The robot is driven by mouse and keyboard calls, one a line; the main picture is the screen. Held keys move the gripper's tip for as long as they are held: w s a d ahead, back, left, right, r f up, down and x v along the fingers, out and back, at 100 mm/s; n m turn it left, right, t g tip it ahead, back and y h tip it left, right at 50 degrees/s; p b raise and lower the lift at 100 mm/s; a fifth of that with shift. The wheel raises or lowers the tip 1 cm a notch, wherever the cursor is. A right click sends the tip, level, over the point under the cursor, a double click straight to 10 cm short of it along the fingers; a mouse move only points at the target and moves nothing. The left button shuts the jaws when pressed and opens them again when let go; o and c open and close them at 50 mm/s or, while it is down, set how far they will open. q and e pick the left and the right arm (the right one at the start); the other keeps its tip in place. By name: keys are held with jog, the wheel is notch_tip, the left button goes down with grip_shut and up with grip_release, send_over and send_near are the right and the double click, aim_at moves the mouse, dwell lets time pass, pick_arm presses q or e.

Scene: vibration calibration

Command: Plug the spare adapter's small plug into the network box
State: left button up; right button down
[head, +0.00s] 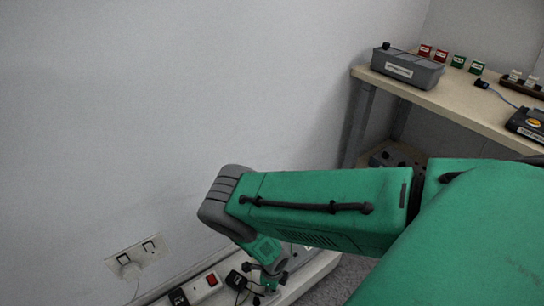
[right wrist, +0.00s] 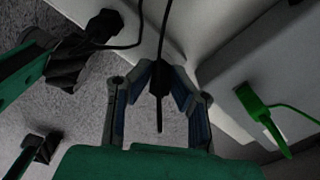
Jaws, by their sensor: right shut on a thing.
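My right gripper (head: 270,280) reaches down to the low white ledge at the bottom of the head view, partly hidden by its own arm. In the right wrist view the right gripper (right wrist: 160,85) is shut on a slim black plug (right wrist: 158,80). A black cable runs up from the plug, and its thin end points down the picture. A white box-like body (right wrist: 235,75), which may be the network box, lies to the right of the jaws. A green plug (right wrist: 252,104) with a green cable sits against it. The held plug is apart from the green one. My left gripper is not in view.
A power strip with a red switch (head: 212,279) lies on the ledge, with black adapters (head: 178,296) beside it. A black plug (right wrist: 103,25) with a cable shows at upper left. A wall socket (head: 136,257) is at left. A grey box (head: 407,68) stands on the table.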

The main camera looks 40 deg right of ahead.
jog(key=shift+r, duration=0.15)
jog(key=shift+r+p, duration=1.65)
jog(key=shift+p, duration=0.05)
jog(key=shift+r, duration=0.1)
notch_tip(320, 180, up, 8)
jog(key=f+p, duration=0.1)
jog(key=p, duration=0.6)
jog(key=w+d+b, duration=0.5)
jog(key=d+b, duration=0.1)
jog(key=d, duration=0.7)
jog(key=w+d+b, duration=0.5)
jog(key=d+b, duration=0.2)
jog(key=d, duration=0.7)
jog(key=f, duration=0.6)
jog(key=shift+s+a+f+p, duration=0.1)
jog(key=shift+a+f+p, duration=0.15)
jog(key=shift+f+p, duration=0.05)
jog(key=shift+f, duration=0.65)
jog(key=shift+f, duration=0.7)
